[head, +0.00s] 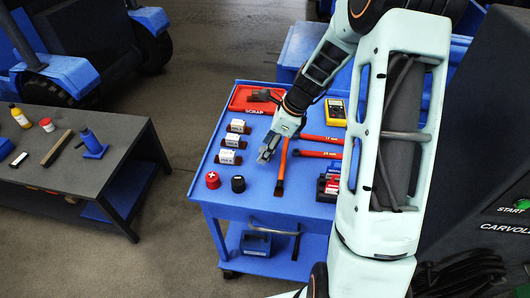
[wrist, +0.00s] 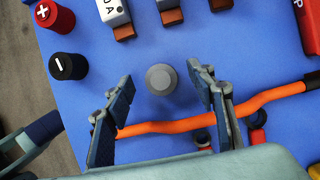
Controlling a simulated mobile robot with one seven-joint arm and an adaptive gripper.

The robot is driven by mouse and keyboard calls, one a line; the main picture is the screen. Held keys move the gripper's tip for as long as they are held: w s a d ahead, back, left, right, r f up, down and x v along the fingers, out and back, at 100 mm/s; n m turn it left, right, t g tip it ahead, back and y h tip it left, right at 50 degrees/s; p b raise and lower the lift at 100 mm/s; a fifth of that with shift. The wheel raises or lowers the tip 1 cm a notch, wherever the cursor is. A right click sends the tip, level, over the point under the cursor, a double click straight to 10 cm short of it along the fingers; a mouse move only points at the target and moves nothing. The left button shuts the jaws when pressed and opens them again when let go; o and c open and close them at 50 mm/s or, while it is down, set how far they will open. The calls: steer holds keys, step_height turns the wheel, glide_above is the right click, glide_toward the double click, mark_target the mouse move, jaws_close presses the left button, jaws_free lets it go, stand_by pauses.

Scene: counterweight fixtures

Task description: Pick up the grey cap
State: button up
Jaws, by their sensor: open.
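The grey cap (wrist: 161,79) is a small round grey piece on the blue cart top. In the wrist view it lies between the fingertips of my gripper (wrist: 160,75), with a gap on each side. My gripper is open and empty, pointing down over it. In the head view my gripper (head: 268,152) hangs over the middle-left of the cart top, and I cannot make out the cap there.
A red cap (head: 212,180) and a black cap (head: 238,184) stand near the front left. White labelled blocks (head: 232,142) line the left edge. A red scrap tray (head: 243,106) is at the back.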

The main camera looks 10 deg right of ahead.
steer(key=shift+x, duration=0.8)
steer(key=shift+c, duration=0.4)
steer(key=c, duration=0.7)
steer(key=shift+r, duration=0.1)
steer(key=shift+c, duration=0.2)
